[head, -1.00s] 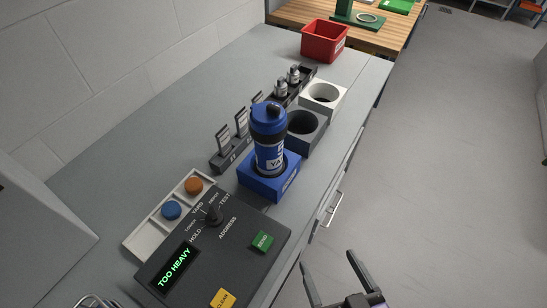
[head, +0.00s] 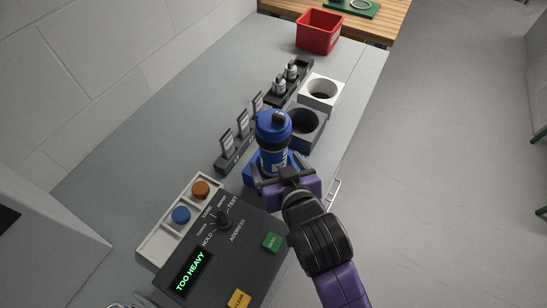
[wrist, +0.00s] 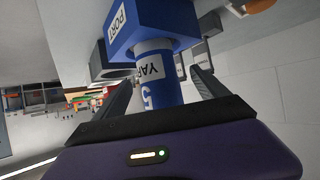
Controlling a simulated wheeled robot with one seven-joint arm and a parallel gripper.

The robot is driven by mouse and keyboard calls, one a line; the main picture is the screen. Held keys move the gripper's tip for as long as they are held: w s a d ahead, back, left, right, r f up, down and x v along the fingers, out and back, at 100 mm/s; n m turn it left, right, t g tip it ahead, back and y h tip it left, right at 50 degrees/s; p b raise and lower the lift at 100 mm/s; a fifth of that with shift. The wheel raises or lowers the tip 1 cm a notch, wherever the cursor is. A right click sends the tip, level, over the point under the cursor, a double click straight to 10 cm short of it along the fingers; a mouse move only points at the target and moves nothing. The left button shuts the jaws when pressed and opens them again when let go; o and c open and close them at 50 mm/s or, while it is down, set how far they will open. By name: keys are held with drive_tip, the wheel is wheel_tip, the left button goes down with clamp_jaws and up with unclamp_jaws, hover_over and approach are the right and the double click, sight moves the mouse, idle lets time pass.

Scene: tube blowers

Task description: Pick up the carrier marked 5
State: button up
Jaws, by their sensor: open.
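The blue carrier (head: 273,130) stands upright in the blue port block (head: 250,168) on the grey counter. In the wrist view the carrier (wrist: 156,84) shows a white label with "YAR" and a "5", and the block (wrist: 150,27) bears the word "PORT". My gripper (head: 273,181) is at the carrier's near side, level with its body. In the wrist view my gripper's open fingers (wrist: 160,82) lie on either side of the carrier, with a gap visible at the right finger. Whether the left finger touches it I cannot tell.
A control box (head: 222,250) with a "TOO HEAVY" display stands in front. A tray (head: 165,232) holds a blue and an orange disc. Beyond the carrier are a dark socket block (head: 318,135), a white one (head: 333,89) and a red bin (head: 320,31). Tag holders (head: 228,160) stand left.

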drive_tip(key=shift+p+x, duration=0.5)
drive_tip(key=shift+x, duration=2.05)
drive_tip(key=shift+d, duration=0.2)
drive_tip(key=c, duration=1.7)
drive_tip(key=shift+w+r, duration=0.1)
drive_tip(key=shift+r, duration=0.15)
